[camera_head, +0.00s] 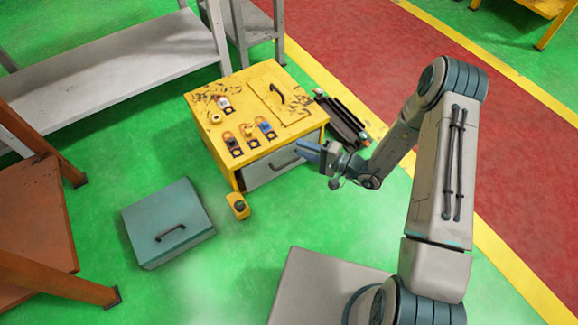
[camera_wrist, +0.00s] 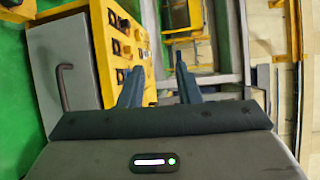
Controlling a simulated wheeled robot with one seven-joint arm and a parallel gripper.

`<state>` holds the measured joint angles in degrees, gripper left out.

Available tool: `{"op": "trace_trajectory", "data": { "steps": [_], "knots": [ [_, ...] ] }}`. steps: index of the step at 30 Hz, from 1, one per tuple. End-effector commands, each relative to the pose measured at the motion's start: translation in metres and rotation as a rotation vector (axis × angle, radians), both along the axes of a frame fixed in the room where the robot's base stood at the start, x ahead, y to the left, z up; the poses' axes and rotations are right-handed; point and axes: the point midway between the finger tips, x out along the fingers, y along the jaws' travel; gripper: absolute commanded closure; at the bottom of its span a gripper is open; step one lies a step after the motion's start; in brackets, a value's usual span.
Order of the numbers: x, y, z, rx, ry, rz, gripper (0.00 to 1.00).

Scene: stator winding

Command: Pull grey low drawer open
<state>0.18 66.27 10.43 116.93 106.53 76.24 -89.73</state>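The grey drawer (camera_head: 262,177) fills the front of a yellow cabinet (camera_head: 238,181) in the head view. It seems to sit within the cabinet, and its dark handle (camera_head: 289,162) shows left of my gripper. In the wrist view the grey drawer front (camera_wrist: 55,55) is at the left, with its handle (camera_wrist: 64,88) running lengthwise. My gripper (camera_head: 308,151) is at the drawer's upper right. In the wrist view its two fingers (camera_wrist: 158,92) stand apart with nothing between them. The handle lies left of both fingers, outside the gap. My gripper hides part of the drawer's right side.
Several small parts (camera_head: 250,132) lie on the cabinet top. A dark rail-like object (camera_head: 343,122) is at its right. A grey-blue box (camera_head: 167,222) with a handle and a small yellow item (camera_head: 238,206) lie on the green floor. A grey shelf (camera_head: 120,72) stands behind.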

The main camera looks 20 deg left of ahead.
Motion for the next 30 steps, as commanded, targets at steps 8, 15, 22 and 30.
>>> {"op": "trace_trajectory", "data": {
  "steps": [8,15,22,30],
  "knots": [
    [0.008,-0.009,-0.139,-0.05,-0.022,-0.329,0.7],
    [0.001,-0.022,-0.2,-0.133,-0.038,-0.473,0.7],
    [0.009,-0.014,-0.212,-0.147,-0.045,-0.494,0.7],
    [0.044,0.027,-0.225,-0.146,-0.045,-0.494,0.7]
  ]
}}
